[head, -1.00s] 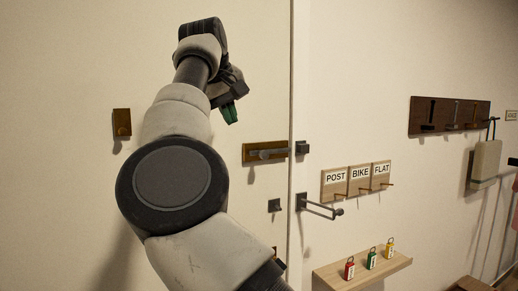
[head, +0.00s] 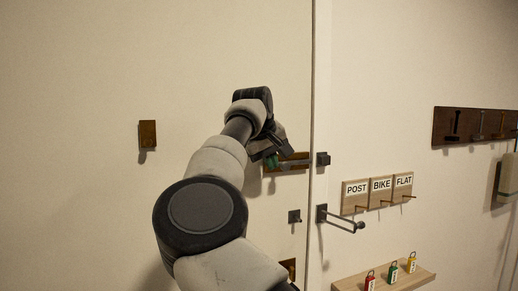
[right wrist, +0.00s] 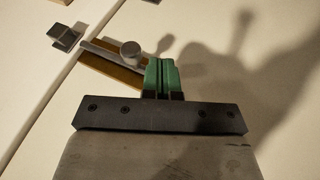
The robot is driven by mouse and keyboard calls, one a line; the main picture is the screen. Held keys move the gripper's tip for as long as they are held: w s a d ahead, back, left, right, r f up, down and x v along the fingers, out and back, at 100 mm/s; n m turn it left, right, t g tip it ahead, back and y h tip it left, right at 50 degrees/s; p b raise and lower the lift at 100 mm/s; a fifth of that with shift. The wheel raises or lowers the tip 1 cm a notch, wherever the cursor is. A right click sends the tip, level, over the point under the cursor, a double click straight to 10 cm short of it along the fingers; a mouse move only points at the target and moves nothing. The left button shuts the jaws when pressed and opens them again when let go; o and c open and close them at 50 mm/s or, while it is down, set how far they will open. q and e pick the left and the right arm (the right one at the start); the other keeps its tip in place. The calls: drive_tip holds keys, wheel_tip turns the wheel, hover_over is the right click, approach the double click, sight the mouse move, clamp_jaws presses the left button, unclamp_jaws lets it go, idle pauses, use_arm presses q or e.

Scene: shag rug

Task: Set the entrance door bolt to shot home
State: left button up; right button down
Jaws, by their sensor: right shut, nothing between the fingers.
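The entrance door bolt (head: 296,160) is a grey bar on a brown plate, near the door's right edge. My right gripper (head: 271,160) covers its left part in the head view. In the right wrist view the bolt bar (right wrist: 100,50) has a round grey knob (right wrist: 130,53). The dark keeper (head: 322,159) sits across the door gap; it also shows in the wrist view (right wrist: 64,37). The bar's end lies close to the keeper, with no clear overlap. The right gripper's green fingers (right wrist: 161,77) are together and empty, beside the knob. My left gripper is out of view.
A dark bracket with a projecting rod (head: 342,221) stands right of the door gap. Labelled hook boards (head: 380,187) and a shelf (head: 415,276) with coloured tags are further right. A brown plate (head: 148,134) is on the door at left.

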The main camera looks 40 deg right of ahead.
sight(295, 164)
drive_tip(key=shift+s+d, duration=0.3)
drive_tip(key=shift+d, duration=0.4)
drive_tip(key=shift+f, duration=0.1)
drive_tip(key=d, duration=0.1)
drive_tip(key=s+d+p, duration=0.1)
drive_tip(key=d, duration=0.1)
drive_tip(key=d+p, duration=0.1)
drive_tip(key=d, duration=0.1)
drive_tip(key=shift+s+d, duration=0.2)
drive_tip(key=shift+s, duration=0.15)
